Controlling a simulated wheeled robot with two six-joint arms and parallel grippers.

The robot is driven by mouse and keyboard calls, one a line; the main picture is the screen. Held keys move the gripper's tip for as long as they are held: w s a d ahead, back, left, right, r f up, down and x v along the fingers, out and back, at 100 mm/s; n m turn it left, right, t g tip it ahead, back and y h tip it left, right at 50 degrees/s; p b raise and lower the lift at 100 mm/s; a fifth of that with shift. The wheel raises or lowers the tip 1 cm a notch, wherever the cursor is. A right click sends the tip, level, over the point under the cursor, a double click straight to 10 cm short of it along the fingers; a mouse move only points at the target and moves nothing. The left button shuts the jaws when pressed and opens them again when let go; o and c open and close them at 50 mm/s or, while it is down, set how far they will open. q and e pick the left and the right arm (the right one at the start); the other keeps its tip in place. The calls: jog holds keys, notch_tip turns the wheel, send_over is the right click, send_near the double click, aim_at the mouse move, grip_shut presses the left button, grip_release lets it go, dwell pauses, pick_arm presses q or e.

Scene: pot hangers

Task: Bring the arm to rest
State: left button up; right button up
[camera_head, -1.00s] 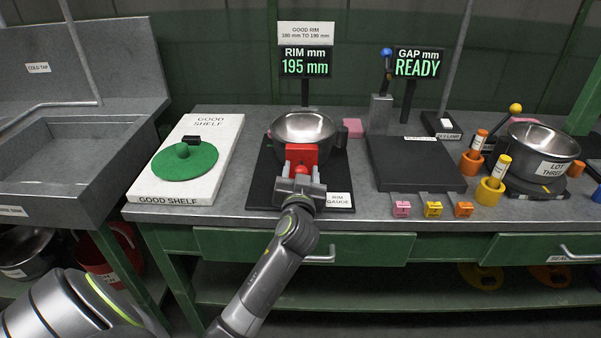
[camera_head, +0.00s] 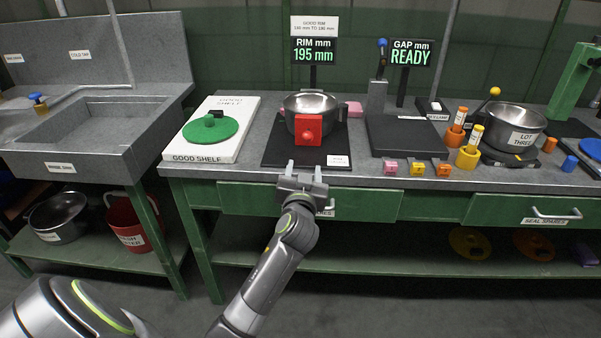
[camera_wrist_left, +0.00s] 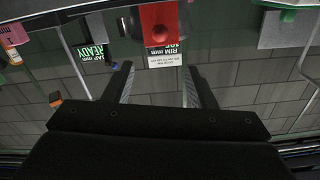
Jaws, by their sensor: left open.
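My left gripper (camera_head: 303,171) is open and empty, in front of the bench's front edge, below and apart from the pot on the rim gauge. In the left wrist view its two fingers (camera_wrist_left: 158,85) stand apart with nothing between them. The steel pot (camera_head: 310,106) sits on the black rim gauge (camera_head: 278,153) with a red block (camera_head: 308,129) on its near side; the red block also shows at the top of the wrist view (camera_wrist_left: 160,22). The rim display (camera_head: 314,51) reads 195 mm. My right gripper is not in view.
The white good shelf (camera_head: 193,151) with a green lid (camera_head: 211,131) is to the left, beside the sink (camera_head: 95,125). A dark plate (camera_head: 405,137), small colored blocks and a lot three pot (camera_head: 512,128) are to the right. The green drawer front (camera_head: 360,205) is close to my gripper.

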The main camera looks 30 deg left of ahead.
pick_arm(q)
jog(key=s+f+m+g+h+p, duration=0.3)
jog(key=f+g, duration=0.1)
jog(key=f, duration=1.7)
jog(key=s+f+g+h+p, duration=0.2)
jog(key=s+f+g, duration=0.2)
jog(key=s+f, duration=0.9)
jog(key=s+d+f+g+p, duration=0.1)
jog(key=s+f, duration=0.5)
jog(key=s, duration=0.6)
jog(key=s+d+f+g+h+p, duration=0.1)
jog(key=s+f+g, duration=0.2)
jog(key=s, duration=0.9)
jog(key=s+d+f+g+h+p, duration=0.1)
jog(key=s+f+g, duration=0.1)
jog(key=s+f, duration=0.7)
jog(key=s, duration=0.3)
jog(key=shift+s+g, duration=0.3)
jog(key=shift+g, duration=0.1)
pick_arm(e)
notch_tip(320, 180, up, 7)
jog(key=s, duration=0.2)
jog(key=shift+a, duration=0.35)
